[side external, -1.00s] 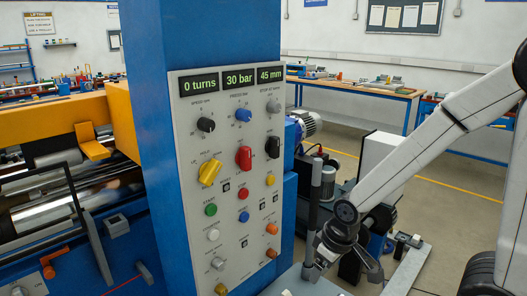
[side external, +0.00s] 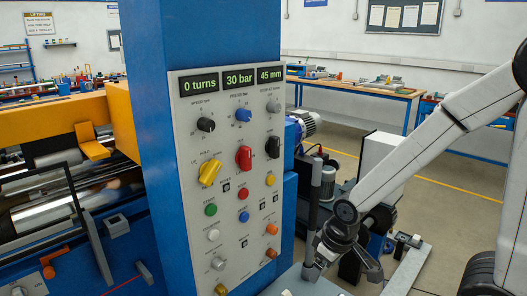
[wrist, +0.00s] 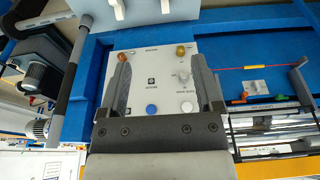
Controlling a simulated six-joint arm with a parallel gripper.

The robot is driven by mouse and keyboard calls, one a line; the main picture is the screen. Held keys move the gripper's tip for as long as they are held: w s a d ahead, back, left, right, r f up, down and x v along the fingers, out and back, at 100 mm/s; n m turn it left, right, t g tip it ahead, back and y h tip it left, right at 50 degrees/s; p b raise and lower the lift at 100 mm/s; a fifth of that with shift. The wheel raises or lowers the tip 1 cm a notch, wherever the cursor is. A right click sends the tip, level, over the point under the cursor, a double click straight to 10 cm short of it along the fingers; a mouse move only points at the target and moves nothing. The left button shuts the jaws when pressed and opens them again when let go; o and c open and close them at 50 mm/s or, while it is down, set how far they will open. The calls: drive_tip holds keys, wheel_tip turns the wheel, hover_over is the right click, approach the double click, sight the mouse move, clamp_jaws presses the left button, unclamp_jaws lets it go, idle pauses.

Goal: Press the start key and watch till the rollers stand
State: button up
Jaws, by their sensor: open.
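The start key is a round green button (side external: 211,210) on the grey upright control panel (side external: 226,160). Its displays (side external: 230,81) read 0 turns, 30 bar and 45 mm. The rollers (side external: 50,208) lie in the machine at the left, partly hidden by a frame and the yellow beam. My gripper (wrist: 166,85) is open and empty, its fingers apart over a light grey panel (wrist: 150,70) with a blue button and a white button. In the side view my wrist is right of the upright panel, apart from the green key. I cannot pick out the green key in the wrist view.
A blue column (side external: 190,35) carries the upright panel. A workbench (side external: 350,85) stands behind. Floor to the right has free room.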

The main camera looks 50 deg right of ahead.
clamp_jaws()
idle(1.5)
